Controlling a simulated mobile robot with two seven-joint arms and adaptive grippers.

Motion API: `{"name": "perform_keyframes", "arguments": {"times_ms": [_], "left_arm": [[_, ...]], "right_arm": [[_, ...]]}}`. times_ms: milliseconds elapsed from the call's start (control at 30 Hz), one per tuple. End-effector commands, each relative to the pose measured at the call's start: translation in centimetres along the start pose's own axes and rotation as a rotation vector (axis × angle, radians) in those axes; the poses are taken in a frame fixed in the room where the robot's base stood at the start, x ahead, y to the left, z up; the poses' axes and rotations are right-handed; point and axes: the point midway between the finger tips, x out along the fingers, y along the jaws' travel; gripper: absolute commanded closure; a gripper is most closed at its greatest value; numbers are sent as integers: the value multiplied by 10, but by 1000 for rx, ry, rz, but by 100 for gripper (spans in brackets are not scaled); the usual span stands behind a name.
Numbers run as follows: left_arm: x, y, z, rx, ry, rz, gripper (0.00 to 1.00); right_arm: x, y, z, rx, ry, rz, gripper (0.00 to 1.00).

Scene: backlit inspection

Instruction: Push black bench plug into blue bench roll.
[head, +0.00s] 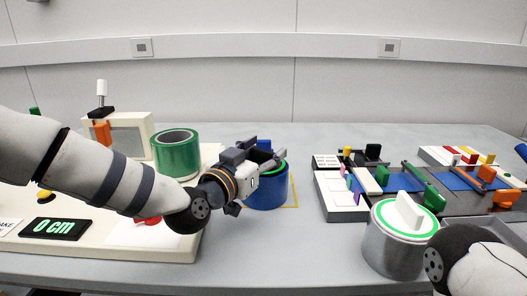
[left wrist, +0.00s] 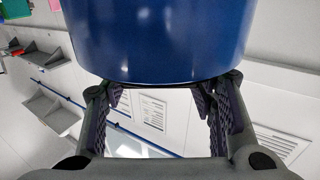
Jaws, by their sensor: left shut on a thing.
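The blue bench roll (head: 267,195) stands upright on the table in the middle of the head view, with green showing along its top rim. Its curved side fills the top of the left wrist view (left wrist: 155,40). My left gripper (head: 266,158) reaches in from the left across the roll's top. It is shut on the black bench plug, which is mostly hidden by the fingers and by the roll's wall. I cannot tell how deep the plug sits. In the head view only a link of my right arm shows, at the lower right; its gripper is out of view.
A green roll (head: 176,155) stands left of the blue roll. A silver can (head: 392,250) with a white handled plug (head: 406,212) stands front right. A white panel with a "0 cm" display (head: 55,229) lies at left. Trays and coloured clips crowd the right; bare table separates them from the blue roll.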

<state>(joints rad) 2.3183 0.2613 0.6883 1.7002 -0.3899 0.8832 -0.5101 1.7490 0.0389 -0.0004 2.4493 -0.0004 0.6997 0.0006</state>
Motion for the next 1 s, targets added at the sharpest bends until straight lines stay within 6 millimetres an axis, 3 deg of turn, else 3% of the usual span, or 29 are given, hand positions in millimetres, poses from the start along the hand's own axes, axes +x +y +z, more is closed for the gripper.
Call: {"name": "perform_keyframes", "arguments": {"times_ms": [133, 167, 233, 667, 1000], "left_arm": [[-1, 1, 6, -2, -11, 2, 71], [-1, 1, 6, -2, -12, 2, 42], [-1, 0, 6, -2, -12, 2, 26], [-3, 0, 4, -1, -8, 1, 25], [-67, 0, 4, -1, -10, 2, 25]], "right_arm": [[1, 0, 0, 0, -2, 0, 58], [1, 0, 0, 0, -2, 0, 58], [1, 0, 0, 0, -2, 0, 58], [0, 0, 0, 0, -1, 0, 58], [0, 0, 0, 0, -1, 0, 58]]}}
